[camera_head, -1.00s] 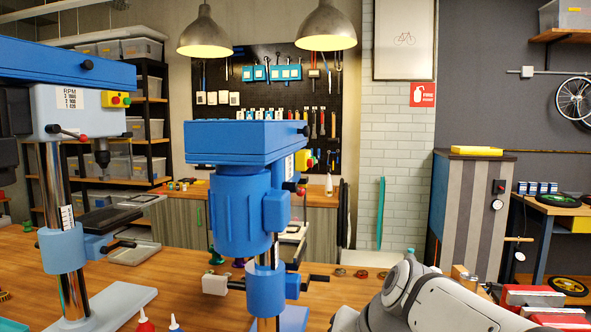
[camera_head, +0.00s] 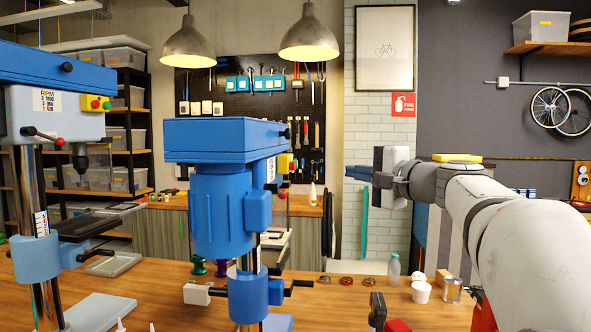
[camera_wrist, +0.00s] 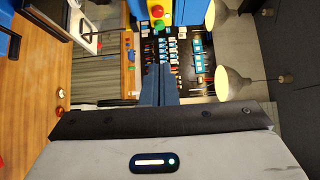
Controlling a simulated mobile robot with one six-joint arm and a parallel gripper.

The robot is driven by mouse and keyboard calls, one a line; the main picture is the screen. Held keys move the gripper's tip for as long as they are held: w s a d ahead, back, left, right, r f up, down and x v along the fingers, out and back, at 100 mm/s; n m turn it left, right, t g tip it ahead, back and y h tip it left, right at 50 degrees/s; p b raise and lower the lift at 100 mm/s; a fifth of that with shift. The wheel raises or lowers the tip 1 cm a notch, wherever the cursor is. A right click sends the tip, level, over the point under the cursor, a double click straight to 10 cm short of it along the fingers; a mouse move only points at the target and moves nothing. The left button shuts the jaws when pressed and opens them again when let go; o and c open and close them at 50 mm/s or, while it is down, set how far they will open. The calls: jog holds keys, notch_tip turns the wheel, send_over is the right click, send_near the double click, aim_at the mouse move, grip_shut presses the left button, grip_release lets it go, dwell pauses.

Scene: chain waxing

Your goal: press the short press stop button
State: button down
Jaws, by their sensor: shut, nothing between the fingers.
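Two blue drill presses show in the head view. The middle one (camera_head: 217,215) looks like the short press, its top lower in the picture. Its yellow switch box (camera_head: 285,162) is on its right side, seen edge-on, so its buttons are hard to make out. In the wrist view, a yellow switch box (camera_wrist: 166,12) at the top edge has a red stop button (camera_wrist: 155,11) and a green button (camera_wrist: 158,25). My gripper (camera_head: 352,172) is shut and empty, right of the middle press and apart from it. Its blue fingers also show in the wrist view (camera_wrist: 160,70).
The left press (camera_head: 60,120) has its own yellow box (camera_head: 95,103) with red and green buttons. A bottle (camera_head: 393,270), white cup (camera_head: 421,292) and tin (camera_head: 452,289) stand on the wooden bench (camera_head: 345,302) below my arm. Lamps (camera_head: 309,40) hang above.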

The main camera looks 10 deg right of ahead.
aim_at(292, 166)
jog(key=s+a+p+x, duration=0.1)
jog(key=a+p+x, duration=0.1)
jog(key=x, duration=1.1)
jog(key=shift+s+a+p, duration=0.25)
jog(key=shift+a+p, duration=0.05)
jog(key=shift+p, duration=0.45)
jog(key=shift+w+d+f, duration=0.1)
jog(key=shift+d+f, duration=0.05)
